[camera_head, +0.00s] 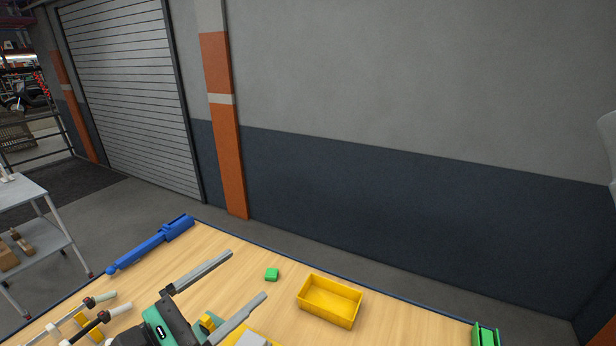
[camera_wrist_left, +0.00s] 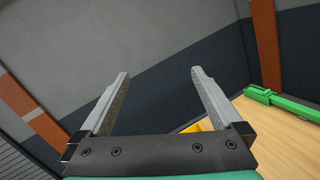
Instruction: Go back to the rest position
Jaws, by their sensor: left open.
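My left gripper (camera_head: 248,274) is over the front of the wooden table, its two grey fingers spread wide with nothing between them. In the left wrist view the open fingers (camera_wrist_left: 158,73) point toward the wall, above the table. My right gripper is not in view.
A blue tool-like object (camera_head: 155,243) lies along the table's back left edge. A green object (camera_head: 485,335) sits at the right edge. Pale and black-handled items (camera_head: 98,325) are at the front left. A grey shelf cart (camera_head: 40,225) stands left. The wall rises behind.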

